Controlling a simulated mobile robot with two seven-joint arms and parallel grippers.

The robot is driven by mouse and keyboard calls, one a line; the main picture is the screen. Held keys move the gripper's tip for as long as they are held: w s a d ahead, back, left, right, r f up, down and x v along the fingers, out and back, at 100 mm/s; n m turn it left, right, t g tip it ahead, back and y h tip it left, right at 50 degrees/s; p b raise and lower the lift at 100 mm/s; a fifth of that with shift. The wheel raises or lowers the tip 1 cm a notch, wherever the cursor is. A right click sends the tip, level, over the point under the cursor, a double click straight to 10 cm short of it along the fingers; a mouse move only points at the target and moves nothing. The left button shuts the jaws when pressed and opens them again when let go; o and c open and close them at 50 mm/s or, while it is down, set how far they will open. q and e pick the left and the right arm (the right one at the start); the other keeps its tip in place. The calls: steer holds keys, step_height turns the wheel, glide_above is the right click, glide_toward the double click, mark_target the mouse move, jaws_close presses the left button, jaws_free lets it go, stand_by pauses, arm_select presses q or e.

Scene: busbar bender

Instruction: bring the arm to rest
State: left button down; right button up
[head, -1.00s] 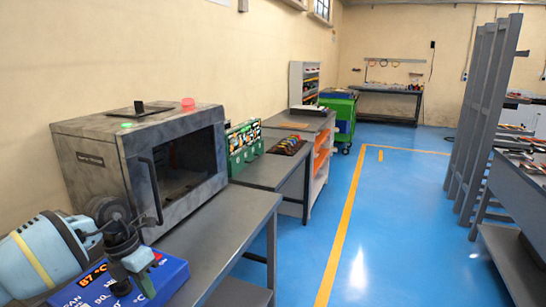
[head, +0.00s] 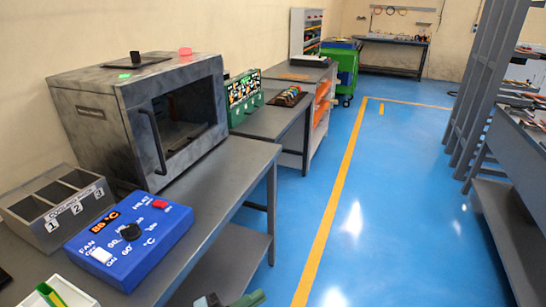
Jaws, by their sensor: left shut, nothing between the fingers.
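Only a small part of my left gripper (head: 246,298) shows, as dark grey-green tips at the bottom edge in the head view. It is shut and empty, low in front of the near bench (head: 222,187) and apart from the things on it. The rest of my left arm is hidden below the picture. My right gripper is not in view.
The blue heater control box (head: 128,237) with an orange display sits on the near bench. Beside it are the grey cooling tray with numbered compartments (head: 58,207) and the oven (head: 97,113), its door shut. The blue floor (head: 375,205) right of the bench is clear.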

arm_select(q)
steer(key=s+a+f+n+y, duration=0.7)
steer(key=s+a+f+n, duration=0.1)
steer(key=s+f+n, duration=0.2)
steer(key=s+a+f+n+g+y, duration=0.1)
steer(key=s+a+f+n+y, duration=0.7)
steer(key=s+f+n, duration=0.3)
steer(key=s+n, duration=0.1)
steer(key=s, duration=0.2)
steer(key=shift+f+g+p, duration=0.25)
steer(key=shift+g+p, duration=0.05)
steer(key=shift+p, duration=0.05)
steer(key=shift+s+y, duration=0.1)
steer(key=shift+y, duration=0.2)
